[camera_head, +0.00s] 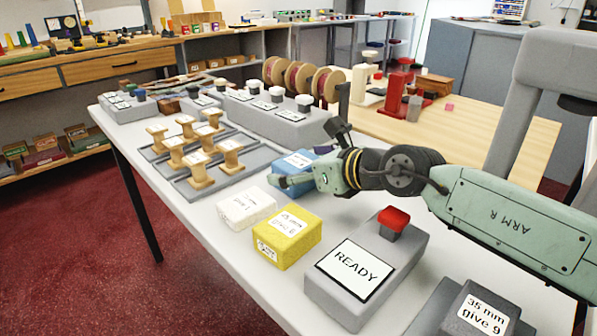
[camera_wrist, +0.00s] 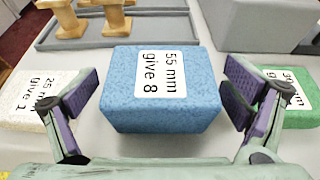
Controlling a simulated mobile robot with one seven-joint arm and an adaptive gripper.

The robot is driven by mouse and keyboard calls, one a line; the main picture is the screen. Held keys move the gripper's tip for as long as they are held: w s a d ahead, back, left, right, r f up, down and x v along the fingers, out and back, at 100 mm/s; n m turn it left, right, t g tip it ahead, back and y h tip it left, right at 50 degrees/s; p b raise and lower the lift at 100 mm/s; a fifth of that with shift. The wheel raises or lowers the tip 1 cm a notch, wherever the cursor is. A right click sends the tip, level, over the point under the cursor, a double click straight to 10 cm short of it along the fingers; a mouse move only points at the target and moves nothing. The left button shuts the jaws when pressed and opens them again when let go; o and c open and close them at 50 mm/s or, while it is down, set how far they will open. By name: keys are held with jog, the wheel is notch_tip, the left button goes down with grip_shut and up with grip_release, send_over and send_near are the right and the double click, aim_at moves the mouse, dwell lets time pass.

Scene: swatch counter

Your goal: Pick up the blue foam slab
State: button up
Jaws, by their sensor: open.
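The blue foam slab (camera_wrist: 165,105) lies on the grey counter in the middle of the wrist view, its label reading "55 mm give 8". In the head view the blue slab (camera_head: 297,160) is partly hidden behind my gripper (camera_head: 280,182). My gripper (camera_wrist: 158,88) is open, with one purple-padded finger to the left of the slab and one to the right. Nothing is held.
A white slab (camera_wrist: 28,100) is left and a green slab (camera_wrist: 300,112) right of the blue one. A yellow slab (camera_head: 287,240) and a READY box with red button (camera_head: 394,219) stand nearer. A grey tray (camera_head: 240,178) with wooden spools is behind left.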

jog(key=c, duration=1.1)
jog(key=shift+w, duration=0.1)
jog(key=shift+c, duration=0.2)
